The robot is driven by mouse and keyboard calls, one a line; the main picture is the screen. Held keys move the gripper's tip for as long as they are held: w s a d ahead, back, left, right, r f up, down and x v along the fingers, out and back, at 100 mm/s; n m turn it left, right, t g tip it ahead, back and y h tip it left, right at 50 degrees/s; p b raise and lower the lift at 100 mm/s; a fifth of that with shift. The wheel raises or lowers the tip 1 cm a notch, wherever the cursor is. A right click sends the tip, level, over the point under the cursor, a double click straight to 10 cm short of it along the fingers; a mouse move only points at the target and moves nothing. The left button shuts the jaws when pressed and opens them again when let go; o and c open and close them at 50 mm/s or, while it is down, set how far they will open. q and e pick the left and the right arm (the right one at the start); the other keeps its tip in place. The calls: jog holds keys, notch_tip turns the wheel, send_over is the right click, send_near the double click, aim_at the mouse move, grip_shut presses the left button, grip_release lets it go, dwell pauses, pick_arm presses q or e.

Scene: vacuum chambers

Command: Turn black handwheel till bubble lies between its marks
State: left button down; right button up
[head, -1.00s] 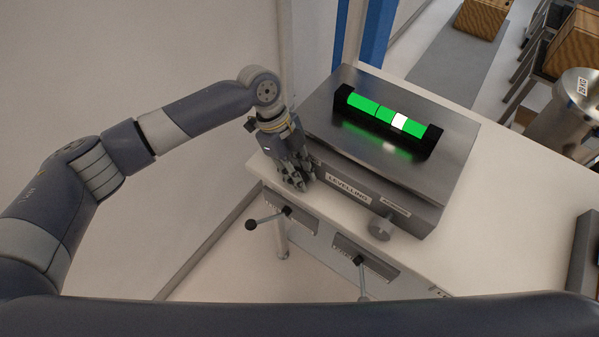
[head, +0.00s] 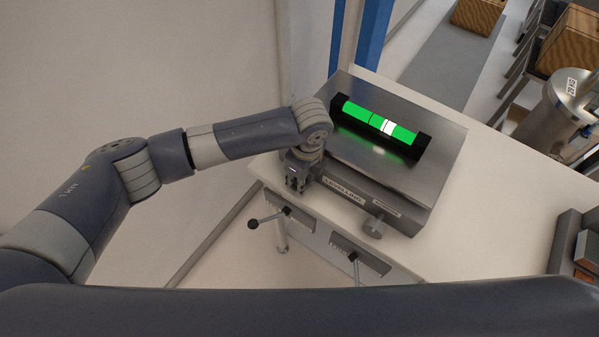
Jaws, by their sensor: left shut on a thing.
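A levelling plate (head: 428,182) with a dark front block labelled LEVELLING stands on the white bench. On it, a bright green level vial (head: 357,113) sits in a black holder. Its white bubble (head: 387,127) lies right of the vial's middle, right of a dark mark line; its place relative to the other mark is too small to tell. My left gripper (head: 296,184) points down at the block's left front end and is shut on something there. The black handwheel is not plainly visible; the gripper and wrist cover that spot. My right gripper is not in view.
A grey knob (head: 374,227) sticks out at the block's right front. Below the bench edge are two lever handles with black knobs, the left one (head: 253,223) sticking out. A steel vessel (head: 560,112) stands behind.

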pick_arm(q)
jog(key=shift+s+d+t+y+p, duration=0.15)
jog(key=shift+t+y+p, duration=0.25)
jog(key=shift+y, duration=0.2)
jog(key=shift+f, duration=0.1)
jog(key=c, duration=1.7)
grip_release()
jog(key=v, duration=1.2)
